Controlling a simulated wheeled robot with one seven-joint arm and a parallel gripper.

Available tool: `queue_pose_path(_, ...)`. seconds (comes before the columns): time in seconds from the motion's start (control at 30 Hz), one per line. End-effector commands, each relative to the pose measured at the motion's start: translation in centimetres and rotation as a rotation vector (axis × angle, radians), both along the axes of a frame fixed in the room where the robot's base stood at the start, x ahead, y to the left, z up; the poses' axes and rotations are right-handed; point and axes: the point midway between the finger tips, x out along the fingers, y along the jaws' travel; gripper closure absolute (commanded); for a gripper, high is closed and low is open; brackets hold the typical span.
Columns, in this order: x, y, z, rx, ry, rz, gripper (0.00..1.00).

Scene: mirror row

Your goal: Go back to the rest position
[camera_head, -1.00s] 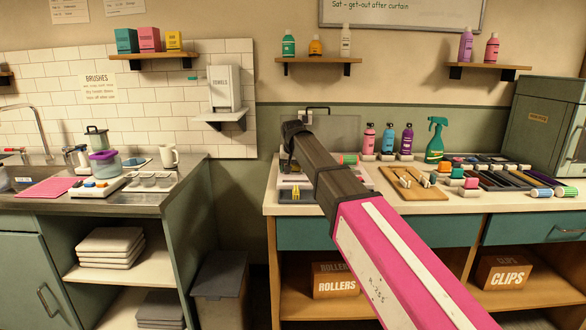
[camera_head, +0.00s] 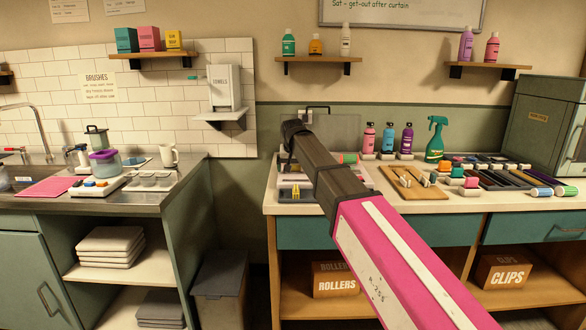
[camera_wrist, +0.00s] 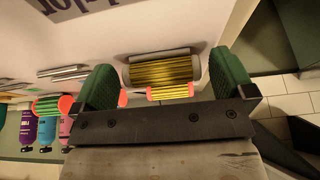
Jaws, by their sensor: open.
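My arm, in pink, white and dark grey, reaches forward over the right counter (camera_head: 275,207) in the head view. Its end hides my gripper there. In the wrist view my gripper (camera_wrist: 163,82) is open, with two green fingers spread wide apart. A gold roller (camera_wrist: 160,70) and a smaller gold roller with orange ends (camera_wrist: 170,92) show in the gap between the fingers. I cannot tell how far below the fingers they lie. Nothing is clearly held.
A wooden board (camera_head: 428,192) and several rollers lie right of my arm. Purple (camera_head: 407,139) and pink bottles (camera_head: 369,139) and a green spray bottle (camera_head: 435,138) stand behind. A grey bin (camera_head: 219,285) stands in the gap between counters. Wall shelves hang above.

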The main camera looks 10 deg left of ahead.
Motion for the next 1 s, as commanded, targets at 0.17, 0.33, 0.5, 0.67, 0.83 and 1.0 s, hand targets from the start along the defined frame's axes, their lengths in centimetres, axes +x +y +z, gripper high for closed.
queue_pose_path(0.17, 0.0, 0.0, 0.8, 0.0, 0.0, 0.0, 0.0)
queue_pose_path(0.33, 0.0, 0.0, 1.8, 0.0, -0.001, 0.0, 0.0)
queue_pose_path(0.5, 0.0, 0.0, 2.6, 0.0, -0.001, 0.0, 0.0)
queue_pose_path(0.67, 0.0, 0.0, 3.4, 0.0, 0.0, 0.0, 0.0)
queue_pose_path(0.83, 0.0, 0.0, 4.3, 0.0, -0.001, 0.0, 0.0)
queue_pose_path(1.0, 0.0, 0.0, 5.2, 0.0, -0.001, 0.0, 0.0)
